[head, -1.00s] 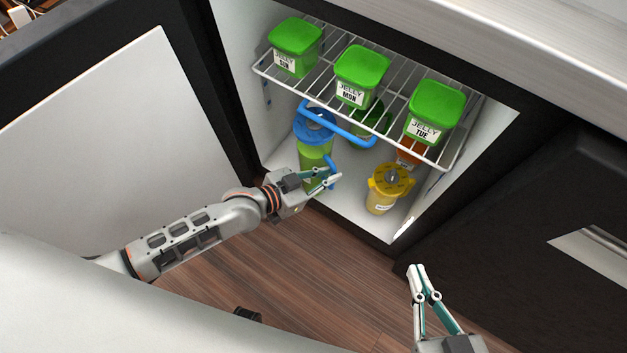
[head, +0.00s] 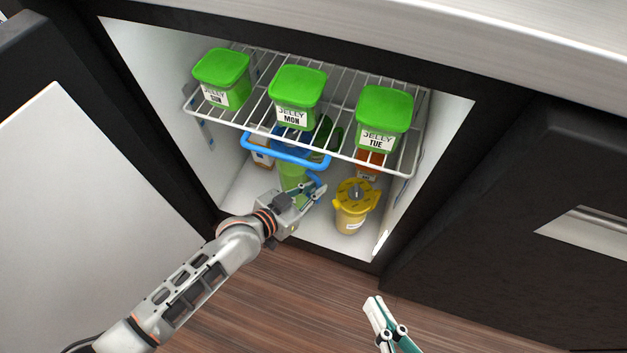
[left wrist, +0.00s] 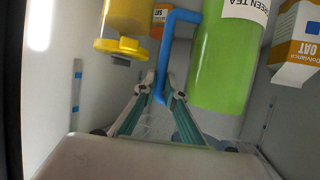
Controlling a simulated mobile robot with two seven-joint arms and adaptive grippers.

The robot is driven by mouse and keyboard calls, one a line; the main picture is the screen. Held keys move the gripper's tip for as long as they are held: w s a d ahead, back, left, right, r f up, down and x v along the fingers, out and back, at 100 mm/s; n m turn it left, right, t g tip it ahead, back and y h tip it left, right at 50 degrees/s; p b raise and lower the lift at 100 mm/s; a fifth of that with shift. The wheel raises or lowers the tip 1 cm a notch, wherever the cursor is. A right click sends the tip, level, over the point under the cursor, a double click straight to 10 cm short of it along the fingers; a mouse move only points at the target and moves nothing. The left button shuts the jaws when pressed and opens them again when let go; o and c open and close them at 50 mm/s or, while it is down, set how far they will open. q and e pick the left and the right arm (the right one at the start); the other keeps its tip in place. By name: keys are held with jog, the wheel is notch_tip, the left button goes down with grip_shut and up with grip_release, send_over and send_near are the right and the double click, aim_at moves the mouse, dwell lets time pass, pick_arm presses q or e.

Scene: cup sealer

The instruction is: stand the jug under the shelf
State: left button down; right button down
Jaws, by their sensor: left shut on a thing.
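The jug (head: 292,177) has a green body and a blue lid. It stands roughly upright inside the open fridge, its top partly hidden beneath the front-left of the wire shelf (head: 345,150). I cannot tell whether its base touches the floor. My left gripper (head: 318,190) is shut on its blue handle, at the jug's right side. In the left wrist view the fingertips (left wrist: 159,88) close around the handle (left wrist: 166,55), beside the green body (left wrist: 222,65) labelled "GREEN TEA". My right gripper (head: 376,302) is low outside the fridge, apart from everything; its finger gap is unclear.
Several green-lidded jelly tubs (head: 298,98) stand on the shelf. A blue bar (head: 285,152) runs along its front-left edge. A yellow-lidded pitcher (head: 354,207) stands right of the jug. An oat carton (left wrist: 297,42) is near the jug, and an orange container (head: 370,163) is behind the pitcher.

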pick_arm(q)
jog(key=shift+w+d+r, duration=0.1)
jog(key=shift+w+r, duration=0.25)
jog(key=shift+r, duration=0.05)
pick_arm(e)
jog(key=shift+a+r, duration=0.1)
pick_arm(q)
jog(key=c, duration=2.1)
grip_release()
jog(key=shift+s+f, duration=0.2)
jog(key=shift+f, duration=0.1)
jog(key=shift+s, duration=0.1)
